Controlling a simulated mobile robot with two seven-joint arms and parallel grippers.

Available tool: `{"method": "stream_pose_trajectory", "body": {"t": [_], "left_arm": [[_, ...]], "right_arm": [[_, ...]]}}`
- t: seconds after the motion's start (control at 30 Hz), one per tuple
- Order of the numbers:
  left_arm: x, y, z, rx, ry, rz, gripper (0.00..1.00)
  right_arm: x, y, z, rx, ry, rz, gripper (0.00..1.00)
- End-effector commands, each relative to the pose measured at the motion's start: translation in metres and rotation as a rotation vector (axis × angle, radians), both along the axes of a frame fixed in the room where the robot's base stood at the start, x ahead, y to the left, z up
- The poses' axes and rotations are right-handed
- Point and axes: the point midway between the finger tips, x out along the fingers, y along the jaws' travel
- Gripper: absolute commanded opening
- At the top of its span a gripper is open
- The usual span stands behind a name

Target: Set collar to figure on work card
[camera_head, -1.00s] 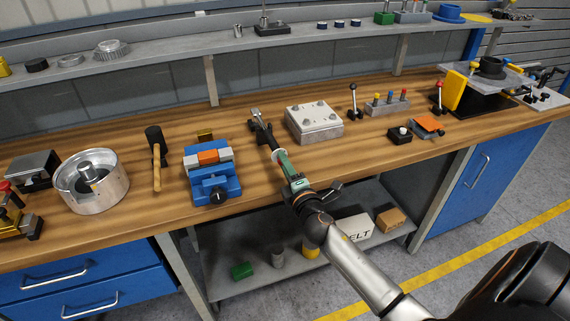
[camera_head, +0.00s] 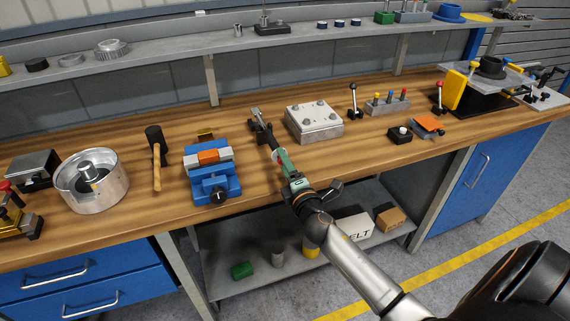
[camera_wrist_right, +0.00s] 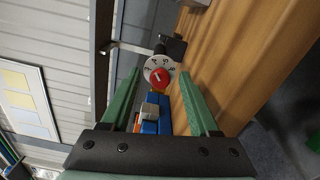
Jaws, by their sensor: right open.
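A round pale grey collar (camera_wrist_right: 160,65) with dark figures around a red centre (camera_wrist_right: 158,77) shows in the right wrist view. The figures are too small to read surely. My right gripper (camera_wrist_right: 159,82) is open, with one green finger on each side of the collar in that picture; I cannot tell whether they touch it. In the head view my right gripper (camera_head: 279,158) is over the bench, beside a dark fixture (camera_head: 260,124) with a metal top; the collar there is mostly hidden by the fingers. I cannot make out the work card. My left gripper is not in view.
A blue vise (camera_head: 212,184) with an orange block stands left of my right gripper. A mallet (camera_head: 157,165) and a metal drum (camera_head: 112,196) are farther left. A grey plate with bolts (camera_head: 313,130) stands to the right. Bare wood lies in front of the plate.

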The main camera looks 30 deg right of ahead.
Motion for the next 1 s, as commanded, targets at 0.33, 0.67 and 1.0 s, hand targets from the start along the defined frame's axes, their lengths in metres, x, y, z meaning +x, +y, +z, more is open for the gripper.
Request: {"method": "stream_pose_trajectory", "body": {"t": [0.33, 0.67, 1.0], "left_arm": [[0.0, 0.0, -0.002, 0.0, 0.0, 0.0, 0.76], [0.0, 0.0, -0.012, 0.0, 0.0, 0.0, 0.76], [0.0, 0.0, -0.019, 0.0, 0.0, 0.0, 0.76]], "right_arm": [[-0.019, 0.005, -0.002, 0.001, 0.002, 0.001, 0.61], [-0.082, 0.02, -0.003, 0.003, 0.002, -0.001, 0.61], [-0.119, 0.028, -0.001, 0.0, 0.0, 0.0, 0.61]]}}
